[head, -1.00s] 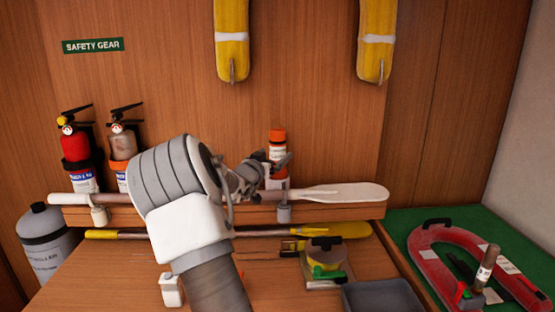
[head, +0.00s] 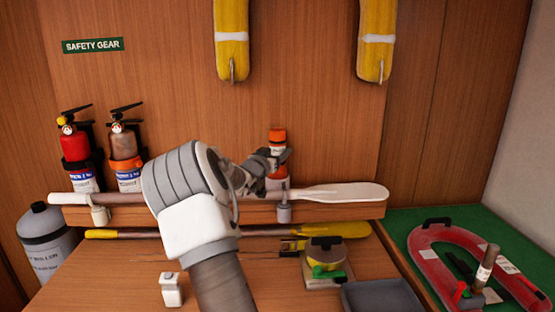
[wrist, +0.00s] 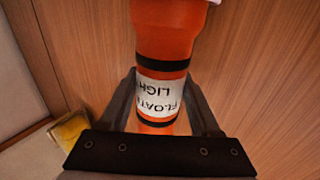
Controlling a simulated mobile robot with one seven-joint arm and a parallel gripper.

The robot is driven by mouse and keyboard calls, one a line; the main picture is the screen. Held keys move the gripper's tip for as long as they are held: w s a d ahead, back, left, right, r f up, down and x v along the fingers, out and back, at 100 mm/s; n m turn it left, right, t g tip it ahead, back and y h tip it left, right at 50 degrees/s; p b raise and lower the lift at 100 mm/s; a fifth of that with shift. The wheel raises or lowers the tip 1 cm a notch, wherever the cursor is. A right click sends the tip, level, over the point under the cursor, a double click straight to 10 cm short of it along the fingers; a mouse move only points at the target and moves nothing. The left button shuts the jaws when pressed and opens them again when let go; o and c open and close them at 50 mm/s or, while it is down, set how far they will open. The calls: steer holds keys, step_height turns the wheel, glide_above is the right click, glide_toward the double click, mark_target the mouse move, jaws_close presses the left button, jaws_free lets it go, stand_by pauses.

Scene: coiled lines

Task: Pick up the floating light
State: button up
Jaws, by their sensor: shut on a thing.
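The floating light is an orange cylinder with a white label and black bands. It stands upright on the wooden shelf against the back wall in the head view (head: 276,138). In the wrist view the floating light (wrist: 165,45) runs down between the two fingers, its label reading "FLOATING LIGHT" upside down. My gripper (head: 278,160) is shut on its middle, with a finger on either side of the labelled part in the wrist view (wrist: 165,105). The fingers and the paddle hide part of its lower end, so I cannot tell if its base touches the shelf.
A white-bladed paddle (head: 340,193) lies along the shelf front (head: 350,212), right before the light. Two extinguishers, one red (head: 75,147) and one grey (head: 123,145), stand left. Yellow floats (head: 231,35) hang above. A grey bin (head: 383,297) and red ring (head: 435,235) are at right.

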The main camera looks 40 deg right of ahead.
jaws_close()
steer(key=shift+r, duration=0.15)
